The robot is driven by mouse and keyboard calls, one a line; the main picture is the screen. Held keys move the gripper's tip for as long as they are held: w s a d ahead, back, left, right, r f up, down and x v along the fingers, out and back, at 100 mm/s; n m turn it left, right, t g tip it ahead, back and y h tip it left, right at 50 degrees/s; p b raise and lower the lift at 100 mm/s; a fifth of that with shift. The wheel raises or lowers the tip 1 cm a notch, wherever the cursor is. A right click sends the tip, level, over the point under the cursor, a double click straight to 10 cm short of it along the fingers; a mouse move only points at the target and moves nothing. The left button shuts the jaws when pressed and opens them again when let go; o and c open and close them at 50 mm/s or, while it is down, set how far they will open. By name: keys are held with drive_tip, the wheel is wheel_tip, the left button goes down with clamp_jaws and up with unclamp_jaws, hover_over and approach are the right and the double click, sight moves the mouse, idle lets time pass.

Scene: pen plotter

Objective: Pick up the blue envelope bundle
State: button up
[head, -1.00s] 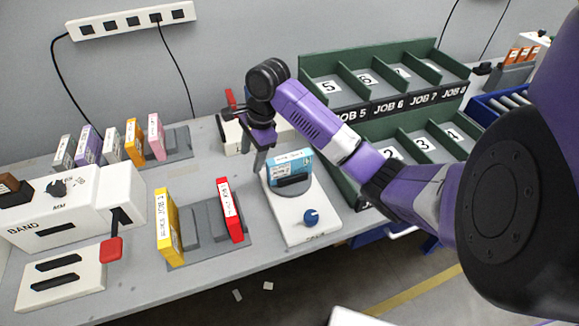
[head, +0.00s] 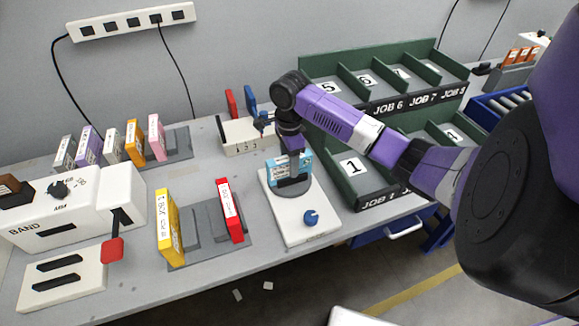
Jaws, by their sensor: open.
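The blue envelope bundle (head: 277,170) stands upright on a white device (head: 296,219) with a blue knob, at the middle of the bench. A dark rounded part of the device is in front of its lower right. My gripper (head: 292,150) is directly above and partly in front of the bundle, pointing down. The fingertips are hard to make out at this size, and I cannot tell whether they touch the bundle. The jaws are open.
A green sorter (head: 350,165) with numbered slots stands close on the right. A white box (head: 238,140) with red and blue levers is behind. Yellow (head: 168,228) and red (head: 230,208) bundles stand in a grey rack on the left.

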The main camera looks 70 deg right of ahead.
drive_tip(key=shift+f, duration=0.3)
clamp_jaws()
drive_tip(key=shift+r, duration=0.1)
